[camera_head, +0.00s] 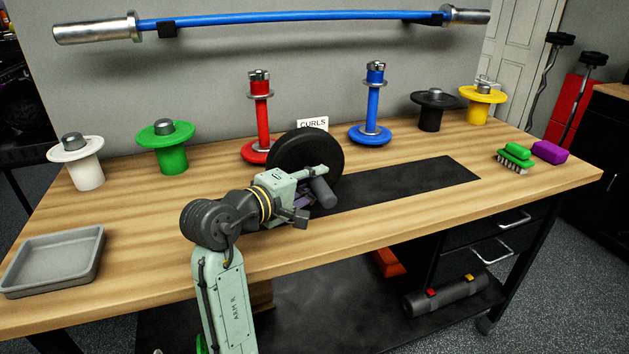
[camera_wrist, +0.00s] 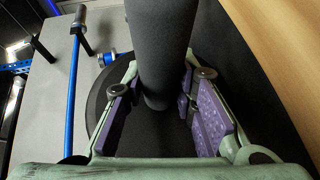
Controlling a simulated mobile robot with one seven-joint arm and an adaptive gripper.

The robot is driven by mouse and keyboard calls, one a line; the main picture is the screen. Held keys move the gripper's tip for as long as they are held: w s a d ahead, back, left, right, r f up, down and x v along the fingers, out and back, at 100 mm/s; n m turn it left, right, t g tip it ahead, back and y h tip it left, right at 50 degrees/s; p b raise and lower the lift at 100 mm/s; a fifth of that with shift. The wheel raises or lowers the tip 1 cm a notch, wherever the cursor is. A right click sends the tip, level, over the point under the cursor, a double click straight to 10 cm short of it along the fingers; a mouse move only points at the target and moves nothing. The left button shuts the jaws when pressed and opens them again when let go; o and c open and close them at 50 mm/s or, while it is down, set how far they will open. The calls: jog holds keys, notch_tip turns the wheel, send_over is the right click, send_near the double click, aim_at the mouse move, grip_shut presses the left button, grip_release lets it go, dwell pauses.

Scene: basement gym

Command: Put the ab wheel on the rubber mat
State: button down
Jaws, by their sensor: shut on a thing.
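The ab wheel (camera_head: 322,150) has a black disc and a dark grey handle. It stands upright at the left end of the black rubber mat (camera_head: 430,182) on the wooden bench. My gripper (camera_head: 316,196) is shut on its handle, at the near side of the disc. In the wrist view, the grey handle (camera_wrist: 162,45) runs between the purple pads of my gripper (camera_wrist: 165,108), with the black disc behind. My gripper and arm hide the bottom of the wheel, so I cannot tell whether it touches the mat.
A red post stand (camera_head: 263,120) and a blue post stand (camera_head: 374,110) are close behind the wheel, with a CURLS card (camera_head: 312,123) between them. A green brush (camera_head: 515,157) and purple block (camera_head: 549,152) lie right. A grey tray (camera_head: 55,258) sits left. The mat's right part is bare.

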jog(key=shift+r, duration=0.15)
jog(key=c, duration=1.5)
grip_release()
jog(key=shift+o, duration=1.4)
